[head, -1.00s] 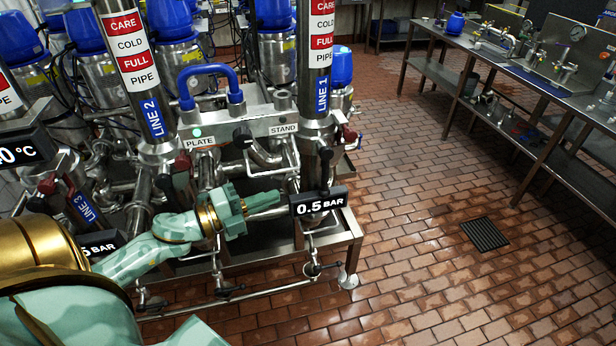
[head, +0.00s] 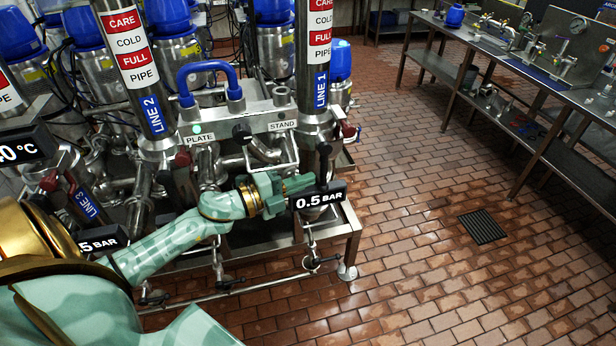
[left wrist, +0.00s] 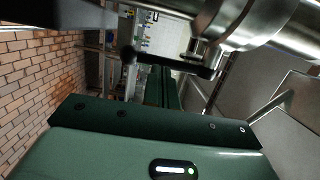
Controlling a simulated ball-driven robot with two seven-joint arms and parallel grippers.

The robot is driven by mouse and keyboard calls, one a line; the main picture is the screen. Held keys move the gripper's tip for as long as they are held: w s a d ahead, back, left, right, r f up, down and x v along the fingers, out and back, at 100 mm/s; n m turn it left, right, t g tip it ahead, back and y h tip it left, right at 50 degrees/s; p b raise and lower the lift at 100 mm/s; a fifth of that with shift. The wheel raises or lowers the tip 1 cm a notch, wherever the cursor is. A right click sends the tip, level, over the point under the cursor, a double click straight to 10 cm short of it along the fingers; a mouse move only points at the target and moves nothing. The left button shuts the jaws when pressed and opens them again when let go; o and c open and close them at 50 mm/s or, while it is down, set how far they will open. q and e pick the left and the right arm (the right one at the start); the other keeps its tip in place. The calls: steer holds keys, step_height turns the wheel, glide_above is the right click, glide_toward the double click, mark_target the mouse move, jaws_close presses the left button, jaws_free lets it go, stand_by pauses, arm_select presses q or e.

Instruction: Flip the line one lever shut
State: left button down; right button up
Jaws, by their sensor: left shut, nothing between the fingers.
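The line one pipe (head: 316,60) stands upright, with its blue LINE 1 label facing me. A black-handled lever (head: 324,158) is on its lower part in the head view. In the left wrist view, a black lever (left wrist: 172,62) with a rounded end sticks out sideways from a shiny metal valve body (left wrist: 240,22). My left gripper (head: 300,183) is shut and empty, close below the lever, its tip partly hidden by the 0.5 BAR display. In the left wrist view its shut fingers (left wrist: 161,82) point toward the lever; I cannot tell if they touch it. My right gripper is not in view.
The 0.5 BAR display (head: 318,198) is right beside my fingers. A red-handled lever (head: 348,130) is to the right of the pipe. The line two pipe (head: 138,70) and a blue hose loop (head: 208,68) stand left. The tiled floor (head: 420,240) at right is open.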

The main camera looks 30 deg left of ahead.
mark_target(323, 181)
arm_select(q)
steer(key=shift+w+d, duration=0.35)
steer(key=shift+w, duration=0.25)
steer(key=shift+f+b, duration=0.15)
steer(key=shift+b, duration=0.25)
steer(key=w+d+t+b, duration=0.1)
steer(key=b, duration=0.4)
steer(key=w+f+n+t+h+b, duration=0.1)
steer(key=t+b, duration=0.1)
steer(key=b, duration=0.3)
steer(key=shift+d+f+t+h, duration=0.2)
steer(key=shift+d+t+h, duration=0.1)
steer(key=shift+d, duration=0.1)
steer(key=shift+w+d+r, duration=0.1)
steer(key=shift+w, duration=0.1)
steer(key=shift+w+d+r+t+b, duration=0.3)
steer(key=shift+r+b, duration=0.05)
steer(key=shift+b, duration=0.05)
steer(key=shift+f, duration=0.1)
